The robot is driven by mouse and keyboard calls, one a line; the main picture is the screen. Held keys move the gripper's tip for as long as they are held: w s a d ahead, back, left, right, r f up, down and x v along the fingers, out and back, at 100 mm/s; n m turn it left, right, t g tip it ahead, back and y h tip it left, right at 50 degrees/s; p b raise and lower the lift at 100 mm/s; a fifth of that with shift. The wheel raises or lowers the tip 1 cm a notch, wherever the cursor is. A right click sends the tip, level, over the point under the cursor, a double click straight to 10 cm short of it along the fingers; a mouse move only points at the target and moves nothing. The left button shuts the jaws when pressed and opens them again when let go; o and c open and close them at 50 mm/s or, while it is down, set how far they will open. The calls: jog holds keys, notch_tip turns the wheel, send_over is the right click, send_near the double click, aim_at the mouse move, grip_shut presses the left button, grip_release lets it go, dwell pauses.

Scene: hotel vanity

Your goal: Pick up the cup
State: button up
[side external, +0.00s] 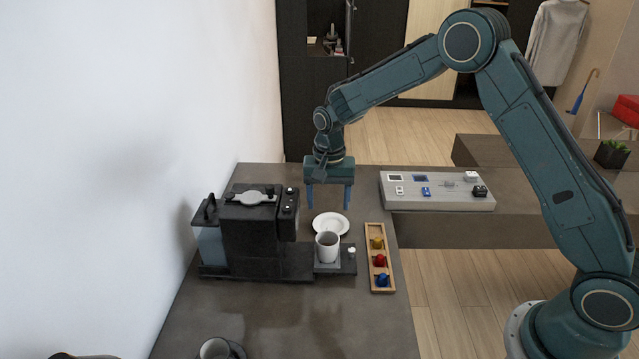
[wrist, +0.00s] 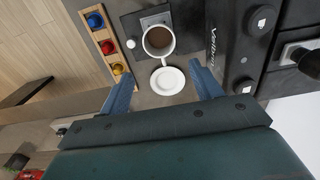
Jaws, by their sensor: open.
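A white cup (side external: 327,247) stands upright on the small platform (side external: 348,265) at the front of the black coffee machine (side external: 250,232). In the wrist view the cup (wrist: 158,41) holds brown liquid. A white saucer (side external: 331,223) lies on the counter right behind the cup; it also shows in the wrist view (wrist: 167,81). My gripper (side external: 330,208) is open and empty, pointing down above the counter beyond the saucer. In the wrist view its blue fingers (wrist: 163,88) are spread apart, with the saucer ahead between them and the cup farther on.
A wooden tray (side external: 371,231) with yellow, red and blue capsules lies right of the cup. A grey panel (side external: 437,204) with small items is at the back right. Another cup (side external: 215,348) stands at the front edge of view. The counter front is mostly clear.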

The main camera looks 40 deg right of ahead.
send_over(327, 239)
jog(key=s+a, duration=0.1)
notch_tip(327, 239, down, 8)
jog(key=shift+s+r, duration=0.2)
jog(key=shift+r, duration=0.05)
jog(key=shift+a+f, duration=0.15)
jog(key=shift+f, duration=2.45)
jog(key=c, duration=0.8)
